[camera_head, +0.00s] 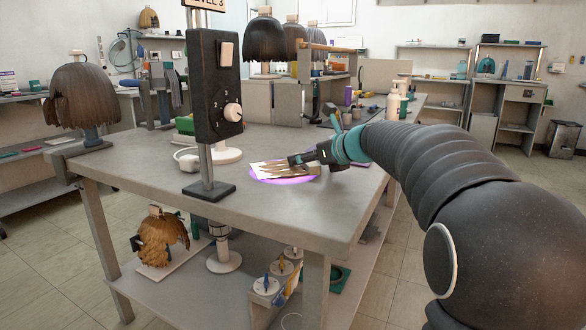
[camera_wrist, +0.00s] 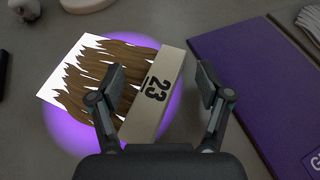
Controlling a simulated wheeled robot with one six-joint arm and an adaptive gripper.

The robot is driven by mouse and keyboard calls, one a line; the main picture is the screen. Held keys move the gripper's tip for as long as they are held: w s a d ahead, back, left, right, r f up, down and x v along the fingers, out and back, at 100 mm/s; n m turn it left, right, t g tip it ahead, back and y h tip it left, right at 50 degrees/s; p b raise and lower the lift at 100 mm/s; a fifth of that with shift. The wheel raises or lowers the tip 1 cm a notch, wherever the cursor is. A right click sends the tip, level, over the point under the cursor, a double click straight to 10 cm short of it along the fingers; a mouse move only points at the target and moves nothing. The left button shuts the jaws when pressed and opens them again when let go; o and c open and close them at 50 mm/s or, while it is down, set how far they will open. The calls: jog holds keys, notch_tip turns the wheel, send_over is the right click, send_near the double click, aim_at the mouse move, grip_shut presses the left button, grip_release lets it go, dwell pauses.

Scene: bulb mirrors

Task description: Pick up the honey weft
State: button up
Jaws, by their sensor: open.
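The weft of brown, honey-toned hair strands (camera_wrist: 90,75) lies on a white sheet (camera_wrist: 62,92) on the table, its strands ending in a pale bar (camera_wrist: 155,98) marked 23. In the head view the weft (camera_head: 285,170) lies in a purple-white light spot on the tabletop. My gripper (camera_wrist: 160,80) is open above it, one finger over the strands beside the bar and the other over bare table to the bar's right. In the head view my gripper (camera_head: 305,160) is at the weft's right end. I cannot tell the height left between fingers and bar.
A purple booklet (camera_wrist: 250,85) lies right of the bar. A black dial box (camera_head: 214,85) on a post stands at the table's front left. A dark wig (camera_head: 82,98) stands at the left corner. A golden wig (camera_head: 160,240) is on the lower shelf. The front tabletop (camera_head: 285,210) is clear.

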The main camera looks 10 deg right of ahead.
grip_shut()
dwell(0.3)
